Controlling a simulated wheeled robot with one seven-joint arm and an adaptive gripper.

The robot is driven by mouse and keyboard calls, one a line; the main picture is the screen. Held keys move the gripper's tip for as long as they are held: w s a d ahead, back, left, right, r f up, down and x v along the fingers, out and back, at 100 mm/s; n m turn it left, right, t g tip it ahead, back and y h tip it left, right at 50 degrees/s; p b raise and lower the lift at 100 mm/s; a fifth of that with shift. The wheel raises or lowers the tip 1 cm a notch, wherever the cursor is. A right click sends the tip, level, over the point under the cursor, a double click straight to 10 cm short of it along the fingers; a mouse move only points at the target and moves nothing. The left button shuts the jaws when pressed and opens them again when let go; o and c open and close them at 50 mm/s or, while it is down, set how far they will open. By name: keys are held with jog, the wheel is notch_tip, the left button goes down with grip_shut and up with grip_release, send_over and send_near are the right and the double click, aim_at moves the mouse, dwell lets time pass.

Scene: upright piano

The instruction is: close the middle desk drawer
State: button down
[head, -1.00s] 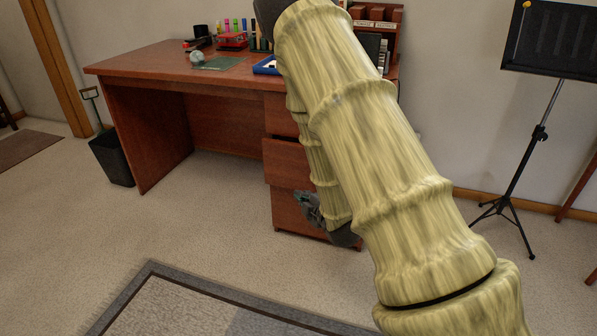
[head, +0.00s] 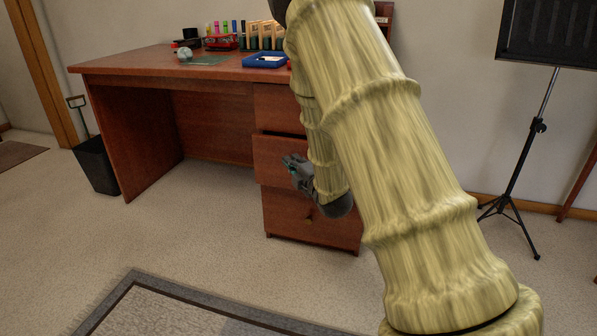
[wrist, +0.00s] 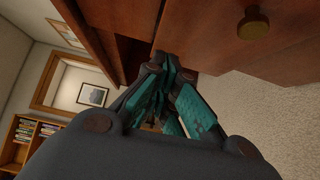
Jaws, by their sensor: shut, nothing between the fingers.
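The middle desk drawer (head: 270,158) is a reddish-brown wooden front in the desk's right-hand stack. It stands out a little from the stack, with a dark gap along its top edge. My gripper (head: 291,163) is shut and empty, in front of that drawer; I cannot tell whether it touches. My arm hides the drawer's right part and its knob. In the wrist view my gripper's teal-padded fingers (wrist: 172,65) point toward the drawer fronts. A round brass knob (wrist: 254,22) there appears to be on the bottom drawer (head: 290,222).
The desk top (head: 130,62) holds a blue tray (head: 264,61) and several small items. A black bin (head: 97,164) stands left of the desk, a music stand (head: 520,165) at right. A bordered rug (head: 180,312) lies in front; the floor between is clear.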

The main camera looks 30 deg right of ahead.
aim_at(283, 142)
jog(key=w+d+b, duration=0.1)
jog(key=w, duration=0.1)
jog(key=w+b, duration=0.1)
jog(key=w, duration=0.1)
jog(key=w+d+b, duration=0.1)
jog(key=w+b, duration=0.1)
jog(key=w, duration=0.1)
jog(key=shift+d+f, duration=0.1)
jog(key=shift+d, duration=0.25)
jog(key=shift+w+d, duration=0.25)
jog(key=shift+d, duration=0.1)
jog(key=shift+d, duration=0.1)
